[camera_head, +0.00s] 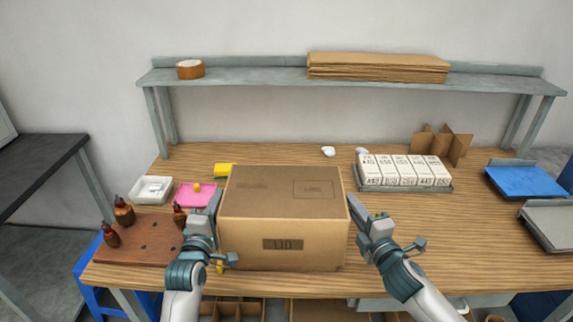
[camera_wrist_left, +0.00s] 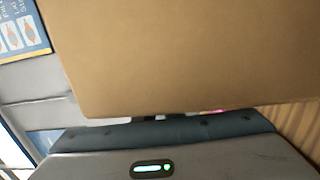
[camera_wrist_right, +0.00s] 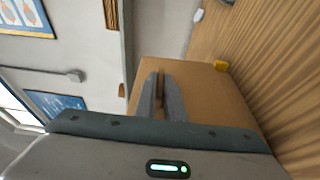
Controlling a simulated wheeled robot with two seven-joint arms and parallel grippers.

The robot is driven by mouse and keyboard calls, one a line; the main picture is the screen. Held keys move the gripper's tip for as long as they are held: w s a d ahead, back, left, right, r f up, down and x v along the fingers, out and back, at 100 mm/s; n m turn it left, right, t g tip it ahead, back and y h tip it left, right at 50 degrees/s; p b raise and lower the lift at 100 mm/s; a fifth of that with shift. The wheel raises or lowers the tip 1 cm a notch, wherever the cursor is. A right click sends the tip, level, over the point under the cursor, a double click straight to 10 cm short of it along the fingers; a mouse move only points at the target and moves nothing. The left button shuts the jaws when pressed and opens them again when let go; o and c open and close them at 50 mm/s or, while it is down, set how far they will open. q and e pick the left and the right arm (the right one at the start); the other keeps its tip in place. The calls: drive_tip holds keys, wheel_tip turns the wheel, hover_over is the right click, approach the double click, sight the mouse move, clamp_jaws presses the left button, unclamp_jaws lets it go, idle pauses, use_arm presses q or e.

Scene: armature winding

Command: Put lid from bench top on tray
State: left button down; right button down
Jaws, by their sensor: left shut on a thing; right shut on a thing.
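The lid (camera_head: 282,220) is a large brown cardboard box shape with a dark label on its front, at the middle front of the bench. My left gripper (camera_head: 211,212) is shut on its left side, and my right gripper (camera_head: 358,212) is shut on its right side. The lid fills much of the left wrist view (camera_wrist_left: 190,50). In the right wrist view the right fingers (camera_wrist_right: 160,95) lie against the lid (camera_wrist_right: 205,90). I cannot tell whether it touches the bench. The grey tray (camera_head: 408,190) at the right holds several white labelled cartons.
Cardboard dividers (camera_head: 441,146) stand behind the tray. A blue tray (camera_head: 520,181) lies at the far right. At the left are a pink pad (camera_head: 197,195), a white dish (camera_head: 151,190) and a brown board (camera_head: 140,241) with bottles. A shelf (camera_head: 250,77) spans the back.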

drive_tip(key=shift+f, duration=0.1)
idle(0.7)
